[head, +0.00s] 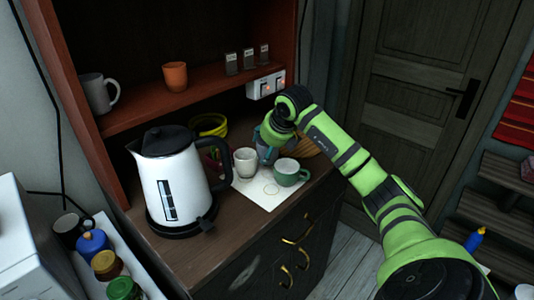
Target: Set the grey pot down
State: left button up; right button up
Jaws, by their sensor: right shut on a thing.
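My right gripper (270,138) reaches in from the right over the back of the wooden counter and points downward. It is shut on a small grey-blue thing that I take to be the grey pot (267,154). The pot is mostly hidden by the gripper and the cups in front, and I cannot tell whether its base touches the counter. A whitish cup (246,163) stands just left of it, and a green mug (289,173) stands just right and in front. My left gripper is not in view.
A white kettle (170,178) stands at the left of the counter (245,232). A white paper (262,193) lies under the cups. A yellow roll (208,125) is behind. The shelf above (195,92) bears a grey mug (97,92) and an orange cup (175,76).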

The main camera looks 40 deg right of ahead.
jog(key=shift+f, duration=1.4)
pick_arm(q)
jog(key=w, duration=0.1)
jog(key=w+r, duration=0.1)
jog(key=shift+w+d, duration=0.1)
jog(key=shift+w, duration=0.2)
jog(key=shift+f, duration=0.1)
pick_arm(e)
jog(key=o, duration=1.2)
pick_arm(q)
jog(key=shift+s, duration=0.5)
pick_arm(e)
jog(key=shift+r, duration=0.1)
jog(key=shift+s+r, duration=0.15)
jog(key=shift+r, duration=0.1)
pick_arm(q)
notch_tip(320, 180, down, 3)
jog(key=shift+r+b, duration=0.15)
jog(key=shift+b, duration=1)
pick_arm(e)
jog(key=v, duration=1.1)
jog(key=shift+s+a+r, duration=0.1)
